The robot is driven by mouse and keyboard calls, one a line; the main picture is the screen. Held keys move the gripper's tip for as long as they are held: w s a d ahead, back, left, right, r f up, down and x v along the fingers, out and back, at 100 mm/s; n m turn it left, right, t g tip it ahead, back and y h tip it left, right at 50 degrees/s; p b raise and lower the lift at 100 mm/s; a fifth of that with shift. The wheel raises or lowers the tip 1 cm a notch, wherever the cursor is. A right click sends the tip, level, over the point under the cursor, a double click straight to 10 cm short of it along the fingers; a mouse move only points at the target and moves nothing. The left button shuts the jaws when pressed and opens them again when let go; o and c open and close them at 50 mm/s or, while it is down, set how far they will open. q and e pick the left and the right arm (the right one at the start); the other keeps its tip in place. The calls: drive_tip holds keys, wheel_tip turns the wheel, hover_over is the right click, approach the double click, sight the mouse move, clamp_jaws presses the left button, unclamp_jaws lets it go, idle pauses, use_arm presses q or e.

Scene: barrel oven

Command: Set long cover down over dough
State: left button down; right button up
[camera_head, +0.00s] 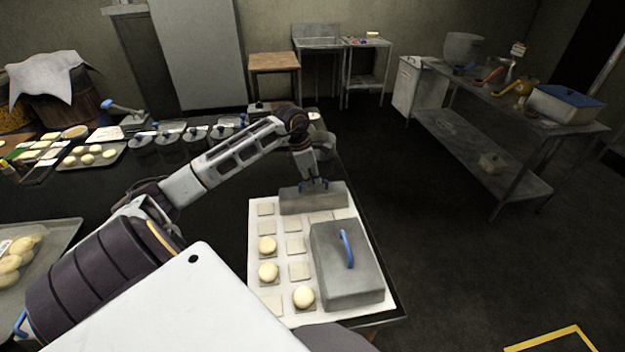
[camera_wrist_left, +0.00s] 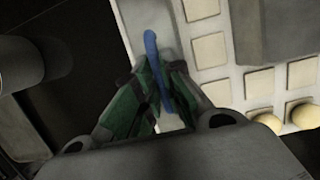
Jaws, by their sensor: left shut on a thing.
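The long cover (camera_head: 314,200) is a narrow grey box with a blue handle, at the far end of a white board (camera_head: 377,287). My left gripper (camera_head: 314,184) is shut on that handle from above; the wrist view shows its green finger pads (camera_wrist_left: 165,95) around the blue handle (camera_wrist_left: 153,55). I cannot tell whether the cover rests on the board or hangs slightly above it. Round dough pieces (camera_head: 267,245) sit on pale squares in the board's left and near parts. What lies beneath the cover is hidden. My right gripper is not in view.
A larger grey cover (camera_head: 346,265) with a blue handle stands on the board's right side, close to the long cover. Several small covers (camera_head: 169,129) and a dough tray (camera_head: 92,155) are at the far left of the dark table. A metal workbench (camera_head: 500,95) stands at right.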

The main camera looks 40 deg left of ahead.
use_arm(q)
drive_tip(key=c, duration=1.5)
unclamp_jaws()
drive_tip(key=shift+o, duration=0.2)
drive_tip(key=shift+v, duration=0.95)
drive_tip(key=v, duration=1)
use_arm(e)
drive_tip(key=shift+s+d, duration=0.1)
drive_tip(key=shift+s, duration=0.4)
